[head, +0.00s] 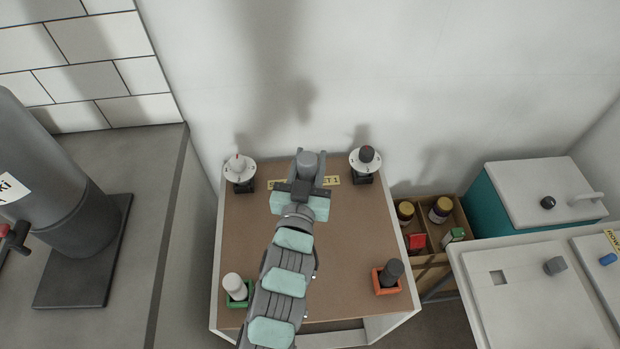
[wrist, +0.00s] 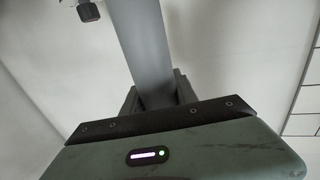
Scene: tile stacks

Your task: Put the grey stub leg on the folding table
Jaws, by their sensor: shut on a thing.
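My gripper (head: 308,172) is shut on a grey round-ended piece (head: 307,160), which looks like the grey stub leg. In the wrist view the held piece (wrist: 140,45) is a long grey bar rising between the jaws; its far end is out of frame. In the head view it is over the back middle of a brown-topped table (head: 345,235) with white sides. I cannot tell whether this is the folding table, or how high the piece is above it. My arm hides the table's middle front.
Green (head: 238,300) and orange (head: 379,285) trays hold cylinders in front. A wooden crate (head: 431,258) and white-topped units (head: 515,310) stand right. The wall is close behind.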

